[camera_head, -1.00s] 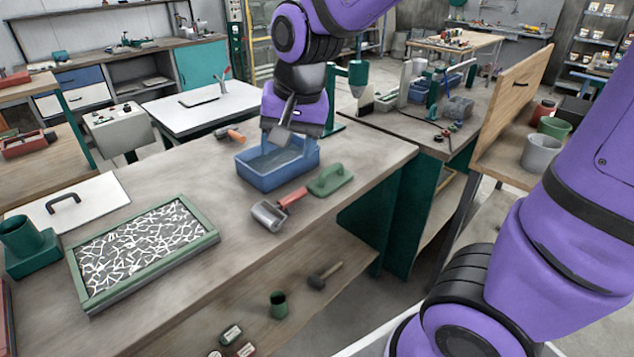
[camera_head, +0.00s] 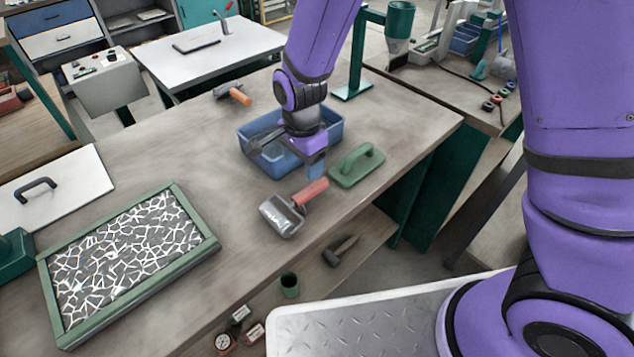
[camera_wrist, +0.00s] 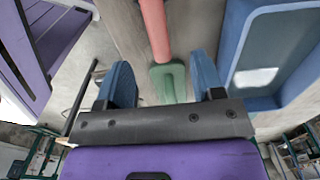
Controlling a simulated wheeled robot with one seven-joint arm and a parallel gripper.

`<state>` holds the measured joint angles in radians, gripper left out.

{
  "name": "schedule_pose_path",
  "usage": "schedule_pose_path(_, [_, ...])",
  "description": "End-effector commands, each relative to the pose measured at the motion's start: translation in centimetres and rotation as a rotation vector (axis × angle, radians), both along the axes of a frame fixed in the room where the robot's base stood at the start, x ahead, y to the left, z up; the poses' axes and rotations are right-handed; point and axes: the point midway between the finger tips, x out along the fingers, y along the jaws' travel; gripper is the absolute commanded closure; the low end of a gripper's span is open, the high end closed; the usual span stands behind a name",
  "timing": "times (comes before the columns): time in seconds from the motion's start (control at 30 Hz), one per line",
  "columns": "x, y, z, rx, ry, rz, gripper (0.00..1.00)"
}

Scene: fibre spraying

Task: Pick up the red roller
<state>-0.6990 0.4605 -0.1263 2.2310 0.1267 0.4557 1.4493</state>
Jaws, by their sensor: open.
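The red roller lies on the workbench; its red handle (camera_head: 310,192) points up and right, its grey roller head (camera_head: 281,216) down and left. My gripper (camera_head: 314,168) hangs above the bench beside the handle's end, over the near side of the blue tub. In the wrist view my gripper (camera_wrist: 163,75) is open, with two blue fingers apart and nothing held. The red handle (camera_wrist: 155,28) shows at the top, roughly in line with the gap between the fingers. I cannot tell the height left above it.
The blue tub (camera_head: 250,134) stands just behind the roller. A green float (camera_head: 357,166) lies to the right. A green-framed tray (camera_head: 206,226) of white fibres is at the left. An orange-handled tool (camera_head: 238,96) lies behind. Bare bench lies left of the roller.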

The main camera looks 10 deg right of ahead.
Motion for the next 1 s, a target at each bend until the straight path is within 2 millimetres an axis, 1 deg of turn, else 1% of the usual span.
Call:
schedule_pose_path(0.03, [0.0,-0.1,-0.7,-0.003,0.004,-0.002,0.38])
schedule_pose_path(0.2, [-0.1,-0.1,-3.2,-0.003,0.004,-0.001,0.38])
schedule_pose_path(0.3, [-0.1,-0.1,-4.3,-0.002,0.002,0.0,0.38])
schedule_pose_path(0.57, [-0.1,-0.3,-6.0,-0.001,0.004,0.0,0.38])
schedule_pose_path(0.7, [-0.3,-0.6,-8.1,-0.002,0.005,-0.001,0.38])
schedule_pose_path(0.8, [-0.3,-0.6,-9.3,-0.001,0.003,0.001,0.38])
schedule_pose_path(0.9, [-0.3,-0.6,-10.0,-0.001,0.003,0.001,0.38])
schedule_pose_path(1.0, [-0.3,-0.5,-10.3,0.0,0.001,0.001,0.38])
